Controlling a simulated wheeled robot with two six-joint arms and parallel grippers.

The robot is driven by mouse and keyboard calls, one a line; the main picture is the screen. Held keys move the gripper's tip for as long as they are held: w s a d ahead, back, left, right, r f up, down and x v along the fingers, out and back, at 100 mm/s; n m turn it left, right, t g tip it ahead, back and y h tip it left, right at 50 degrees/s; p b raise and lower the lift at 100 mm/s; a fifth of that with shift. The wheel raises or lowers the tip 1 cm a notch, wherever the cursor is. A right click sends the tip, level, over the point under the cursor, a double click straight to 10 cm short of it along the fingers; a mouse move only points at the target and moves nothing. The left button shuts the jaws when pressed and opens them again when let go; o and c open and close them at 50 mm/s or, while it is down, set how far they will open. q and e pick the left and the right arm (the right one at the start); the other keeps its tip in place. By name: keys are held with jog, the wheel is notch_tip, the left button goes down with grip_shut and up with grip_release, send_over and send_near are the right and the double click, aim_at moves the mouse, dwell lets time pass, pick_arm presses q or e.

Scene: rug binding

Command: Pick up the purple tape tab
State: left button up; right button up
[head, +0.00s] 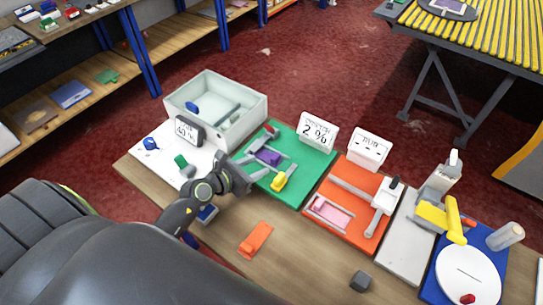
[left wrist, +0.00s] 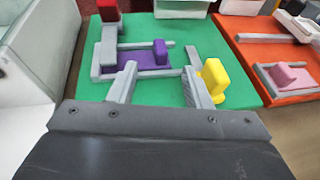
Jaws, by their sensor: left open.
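The purple tape tab (left wrist: 160,52) stands upright at the right end of a flat purple piece (left wrist: 138,60) on the green mat (left wrist: 75,90). In the head view, the purple piece (head: 268,157) sits among grey rails on the green mat (head: 314,166). My left gripper (head: 262,170) reaches in from the left, low over the mat. In the left wrist view, its two grey fingers (left wrist: 160,80) are apart and empty, with the tab beyond them, between their directions. A yellow block (left wrist: 215,83) is just right of the right finger. My right gripper is not in view.
A red block (left wrist: 106,8) stands beyond the rails. A pale bin (head: 250,112) and a "2 %" sign (head: 318,132) stand behind the mat. An orange mat (head: 372,233) with a pink piece (head: 331,212) lies to the right. An orange part (head: 256,239) lies on the table in front.

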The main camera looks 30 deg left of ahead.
aim_at(274, 158)
pick_arm(q)
jog(key=shift+p+x, duration=0.4)
jog(key=shift+x, duration=2.65)
jog(key=shift+d+r, duration=0.1)
jog(key=shift+r, duration=0.1)
jog(key=shift+c, duration=0.4)
grip_shut()
